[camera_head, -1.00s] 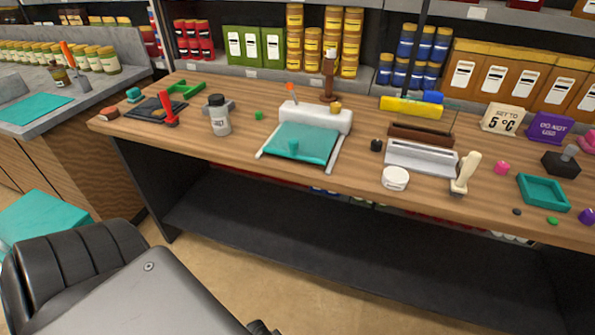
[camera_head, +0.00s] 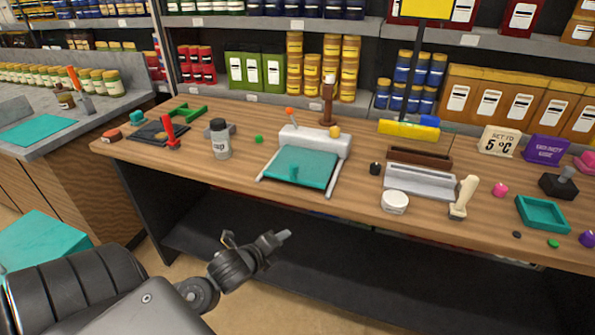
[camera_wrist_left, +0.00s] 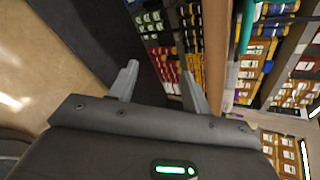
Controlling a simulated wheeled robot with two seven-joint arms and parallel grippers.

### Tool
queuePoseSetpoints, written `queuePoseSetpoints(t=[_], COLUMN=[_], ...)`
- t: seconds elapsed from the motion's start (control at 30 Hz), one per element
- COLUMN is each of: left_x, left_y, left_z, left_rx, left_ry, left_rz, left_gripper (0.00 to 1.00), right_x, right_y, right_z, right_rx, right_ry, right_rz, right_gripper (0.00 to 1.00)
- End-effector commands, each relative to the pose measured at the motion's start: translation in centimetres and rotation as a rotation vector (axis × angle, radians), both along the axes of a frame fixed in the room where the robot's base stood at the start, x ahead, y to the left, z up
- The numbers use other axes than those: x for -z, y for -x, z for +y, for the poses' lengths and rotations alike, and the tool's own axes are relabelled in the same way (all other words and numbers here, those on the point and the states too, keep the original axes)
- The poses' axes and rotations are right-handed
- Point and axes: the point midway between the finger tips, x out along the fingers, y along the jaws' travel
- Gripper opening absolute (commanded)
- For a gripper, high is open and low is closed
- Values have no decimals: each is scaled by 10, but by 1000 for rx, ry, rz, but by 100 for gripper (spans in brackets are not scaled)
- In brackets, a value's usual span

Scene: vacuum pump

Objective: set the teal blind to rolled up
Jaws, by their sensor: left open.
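The teal blind (camera_head: 303,172) lies unrolled as a flat, sloping sheet in front of its white housing (camera_head: 316,138) on the wooden table. The blind is not clearly seen there. My right gripper is in neither view.
The table's front edge lies between my gripper and the blind.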

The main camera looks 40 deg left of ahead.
Motion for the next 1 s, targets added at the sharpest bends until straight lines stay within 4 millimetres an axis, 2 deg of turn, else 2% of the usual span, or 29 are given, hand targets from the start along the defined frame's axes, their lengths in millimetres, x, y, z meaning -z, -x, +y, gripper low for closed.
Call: queuePoseSetpoints(t=[0.03,0.1,0.2,0.3,0.4,0.53,0.77,1.0], left_x=[-19,-45,-78,-103,-118,-126,-128,-129], left_y=[-17,-35,-54,-65,-70,-73,-82,-122], left_z=[15,31,48,58,63,66,67,70], left_rx=[80,171,256,301,322,329,328,326], left_ry=[-176,-414,-707,-924,-1060,-1129,-1135,-1132], left_rz=[-60,-134,-217,-274,-305,-320,-321,-320], left_gripper=[48,48,48,48,48,48,48,48], right_x=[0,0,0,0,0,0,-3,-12], right_y=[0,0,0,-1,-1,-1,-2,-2], right_z=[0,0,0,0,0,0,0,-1], right_rx=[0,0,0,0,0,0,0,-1], right_ry=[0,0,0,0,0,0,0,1], right_rz=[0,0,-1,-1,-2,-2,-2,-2], right_gripper=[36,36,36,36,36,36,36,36])
